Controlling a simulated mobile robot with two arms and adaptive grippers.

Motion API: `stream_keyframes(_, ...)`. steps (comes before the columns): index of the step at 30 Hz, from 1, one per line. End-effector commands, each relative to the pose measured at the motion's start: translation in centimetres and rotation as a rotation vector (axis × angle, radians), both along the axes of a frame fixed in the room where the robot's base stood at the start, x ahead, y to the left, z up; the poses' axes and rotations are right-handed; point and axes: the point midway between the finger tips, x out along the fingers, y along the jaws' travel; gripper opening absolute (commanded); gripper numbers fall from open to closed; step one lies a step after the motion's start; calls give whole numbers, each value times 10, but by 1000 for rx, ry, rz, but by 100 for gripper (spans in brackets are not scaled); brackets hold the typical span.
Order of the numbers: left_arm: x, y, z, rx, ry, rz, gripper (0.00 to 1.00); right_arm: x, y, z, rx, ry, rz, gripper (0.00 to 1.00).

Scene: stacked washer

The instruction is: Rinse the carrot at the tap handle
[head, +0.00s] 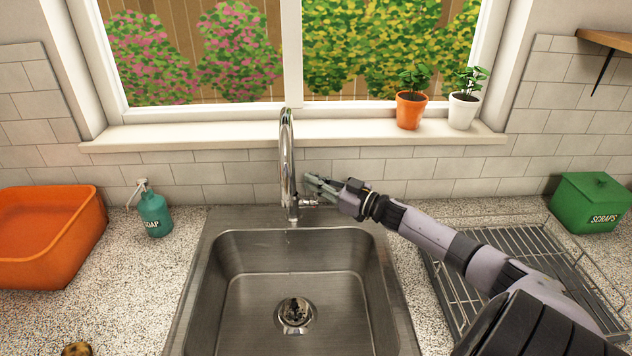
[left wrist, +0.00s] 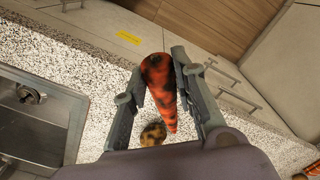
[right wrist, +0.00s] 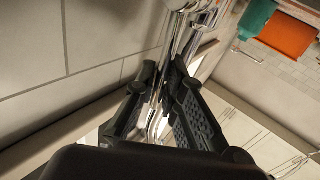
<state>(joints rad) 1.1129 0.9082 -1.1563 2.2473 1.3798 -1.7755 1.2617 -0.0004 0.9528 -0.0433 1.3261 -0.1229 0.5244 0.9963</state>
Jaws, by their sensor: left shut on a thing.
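The carrot (left wrist: 160,90) is orange with dark dirt spots. My left gripper (left wrist: 158,80) is shut on it over the speckled counter in the left wrist view; neither shows in the head view. The tall chrome tap (head: 288,150) stands behind the steel sink (head: 305,255). Its small handle (head: 308,201) sticks out to the right at the base. My right gripper (head: 318,186) is right beside the handle, with its fingers pointing left. In the right wrist view chrome parts show between its fingers (right wrist: 162,75); I cannot tell whether they grip the handle.
A brown potato-like thing (head: 77,349) lies on the counter at front left. An orange tub (head: 45,240) and a soap bottle (head: 154,212) stand left of the sink. A wire rack (head: 500,262) and a green scraps box (head: 590,203) are at right. The basin is empty.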

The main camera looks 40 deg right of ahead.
Motion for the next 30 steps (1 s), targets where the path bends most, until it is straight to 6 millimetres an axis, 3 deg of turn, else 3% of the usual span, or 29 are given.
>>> stream_keyframes(7, 0, 0, 0, 0, 0, 0, 0, 0, 0, 0, 1, 0, 0, 29)
stream_keyframes(17, 0, 0, 0, 0, 0, 0, 0, -1, 0, 0, 1, 1, 0, 29)
stream_keyframes(30, 0, 0, 0, 0, 0, 0, 0, -50, -15, -5, 1, 4, 1, 29)
